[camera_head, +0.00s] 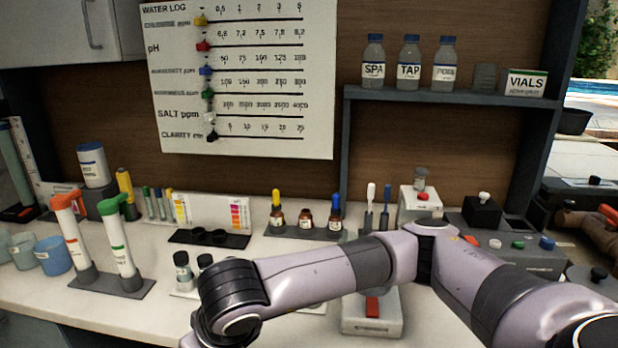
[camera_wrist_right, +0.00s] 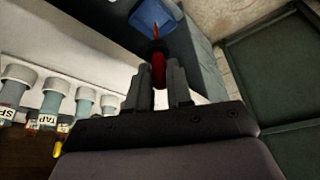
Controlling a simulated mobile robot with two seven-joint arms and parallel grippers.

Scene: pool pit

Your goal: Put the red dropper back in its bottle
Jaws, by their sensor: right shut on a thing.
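My right gripper (camera_wrist_right: 159,67) is shut on the red dropper (camera_wrist_right: 158,72) in the right wrist view. The dropper's red bulb sits between the fingers, and its thin red tip points toward the top of that view. In the head view my right arm reaches across the counter, and its gripper and the dropper are out of sight. A brown bottle without a dropper (camera_head: 305,219) stands in a grey rack (camera_head: 332,235), between the bottle with the yellow dropper (camera_head: 277,212) and the bottle with the blue dropper (camera_head: 335,214). My left gripper is not in view.
A blue cup (camera_head: 53,255) and a stand with orange- and green-topped tubes (camera_head: 112,286) are at left. Small dark-capped vials (camera_head: 183,268) stand close behind my arm. A grey box with a red switch (camera_head: 372,322) is in front. The counter's left front is clear.

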